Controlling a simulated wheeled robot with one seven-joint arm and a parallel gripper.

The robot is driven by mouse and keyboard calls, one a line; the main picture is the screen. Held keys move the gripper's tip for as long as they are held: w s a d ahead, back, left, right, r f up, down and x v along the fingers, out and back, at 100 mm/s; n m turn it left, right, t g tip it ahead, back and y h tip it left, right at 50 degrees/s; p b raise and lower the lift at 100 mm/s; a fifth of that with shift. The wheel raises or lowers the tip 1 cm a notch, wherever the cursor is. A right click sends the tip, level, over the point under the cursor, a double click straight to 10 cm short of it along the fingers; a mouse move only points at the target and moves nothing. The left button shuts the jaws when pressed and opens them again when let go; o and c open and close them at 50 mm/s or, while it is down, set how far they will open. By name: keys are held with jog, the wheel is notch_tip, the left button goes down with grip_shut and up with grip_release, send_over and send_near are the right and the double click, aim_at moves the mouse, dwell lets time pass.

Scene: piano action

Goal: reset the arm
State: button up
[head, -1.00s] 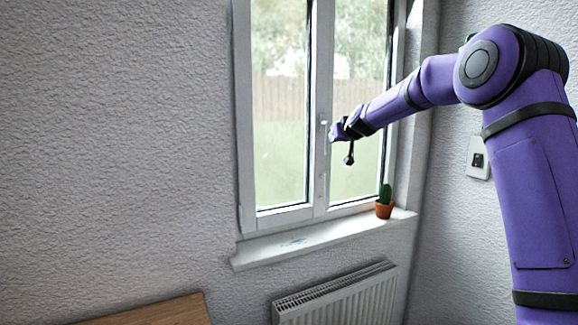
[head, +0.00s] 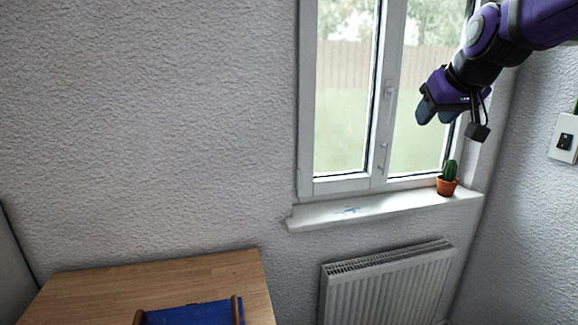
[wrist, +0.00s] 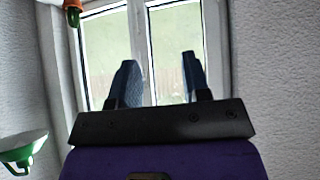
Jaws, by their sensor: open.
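My gripper (head: 436,108) is purple with blue fingers and hangs in the air before the right part of the window (head: 392,95) in the head view. It is well above the sill. In the wrist view my gripper (wrist: 155,82) shows two blue fingers spread apart with nothing between them. The window shows behind them. The wrist picture appears upside down, with the potted cactus at its top left.
A potted cactus (head: 447,180) stands on the white windowsill (head: 390,207), below and right of my gripper. A radiator (head: 388,285) is under the sill. A wooden table (head: 90,290) with a blue, wood-edged object (head: 195,313) is lower left. A green lamp-like shade (wrist: 22,150) shows in the wrist view.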

jog(key=s+f+g, duration=0.1)
jog(key=s+f, duration=0.2)
jog(key=s, duration=0.5)
jog(key=s+d+f+m+g, duration=0.1)
jog(key=s+f, duration=0.2)
jog(key=s, duration=0.6)
jog(key=s+d+f+g, duration=0.1)
jog(key=s+f, duration=0.2)
jog(key=s, duration=0.6)
jog(key=shift+f+m+h, duration=0.3)
jog(key=shift+f+h, duration=0.05)
jog(key=shift+h, duration=0.05)
jog(key=shift+d, duration=0.1)
